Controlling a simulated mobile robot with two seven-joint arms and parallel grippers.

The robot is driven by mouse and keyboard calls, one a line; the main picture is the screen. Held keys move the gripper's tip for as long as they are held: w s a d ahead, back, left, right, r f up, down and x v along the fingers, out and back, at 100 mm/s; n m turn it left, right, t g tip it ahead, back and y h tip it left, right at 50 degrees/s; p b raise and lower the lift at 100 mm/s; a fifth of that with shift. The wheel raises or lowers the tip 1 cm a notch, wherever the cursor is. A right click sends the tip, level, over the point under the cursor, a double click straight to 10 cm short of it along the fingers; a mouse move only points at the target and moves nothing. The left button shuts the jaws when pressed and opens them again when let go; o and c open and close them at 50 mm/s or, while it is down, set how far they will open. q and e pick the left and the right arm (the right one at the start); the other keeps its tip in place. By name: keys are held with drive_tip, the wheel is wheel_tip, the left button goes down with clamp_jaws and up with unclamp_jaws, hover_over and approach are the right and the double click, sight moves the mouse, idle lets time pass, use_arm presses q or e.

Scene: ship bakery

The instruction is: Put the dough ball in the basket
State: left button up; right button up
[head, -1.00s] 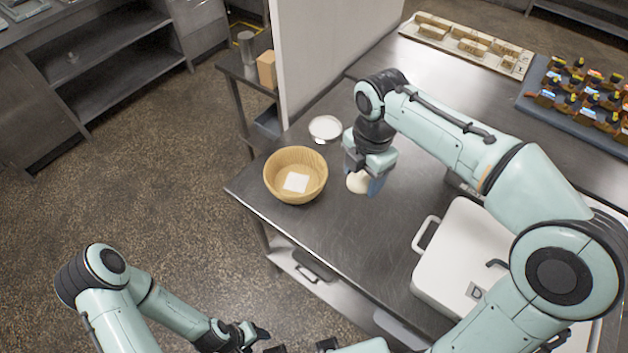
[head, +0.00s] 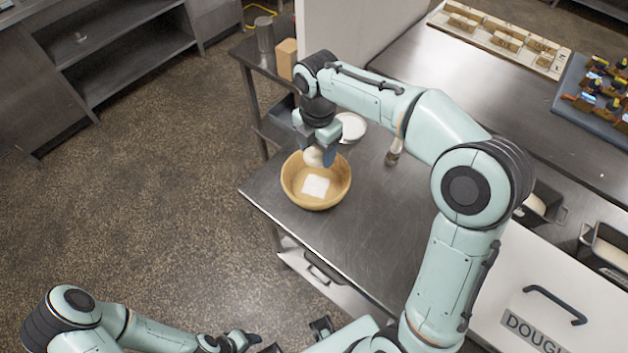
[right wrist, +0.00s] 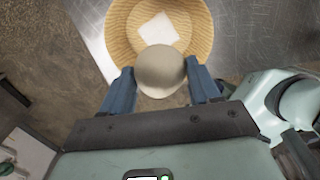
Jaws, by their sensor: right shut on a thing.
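The dough ball (head: 314,157) is pale and round. My right gripper (head: 318,155) is shut on it and holds it over the back rim of the basket. In the right wrist view the dough ball (right wrist: 160,70) sits between the two blue fingers (right wrist: 160,88). The basket (head: 330,197) is a round, tan, woven bowl with a white square in its bottom. It stands on the steel table near its left corner, and it also shows in the right wrist view (right wrist: 198,30). My left gripper (head: 255,343) is low at the bottom edge, away from the basket; its fingers are partly cut off.
A white bowl (head: 352,127) stands just behind the basket. A small pale object (head: 394,152) is to its right on the steel table (head: 365,235). A white bin marked DOUGH (head: 500,290) is at the front right. A white partition (head: 345,40) rises behind.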

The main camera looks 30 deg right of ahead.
sight(316, 186)
use_arm(q)
drive_tip(key=shift+s+f+b, duration=0.25)
drive_tip(key=shift+f+b, duration=0.1)
drive_tip(key=shift+f, duration=0.15)
drive_tip(key=shift+s+f+b, duration=0.25)
drive_tip(key=shift+f+b, duration=0.05)
drive_tip(key=shift+f, duration=0.2)
use_arm(e)
wheel_tip(316, 186, down, 13)
drive_tip(key=shift+w+r, duration=0.1)
drive_tip(key=shift+r, duration=0.1)
use_arm(q)
drive_tip(key=shift+f, duration=0.1)
use_arm(e)
drive_tip(key=shift+f, duration=0.15)
drive_tip(key=o, duration=1.1)
wheel_tip(316, 186, up, 12)
drive_tip(key=shift+r+p, duration=0.15)
drive_tip(key=shift+p, duration=0.65)
use_arm(q)
drive_tip(key=shift+w+r, duration=0.3)
drive_tip(key=shift+r, duration=0.25)
drive_tip(key=shift+w+r, duration=0.25)
drive_tip(key=shift+r, duration=0.3)
drive_tip(key=shift+s, duration=0.1)
use_arm(e)
drive_tip(key=shift+a, duration=0.1)
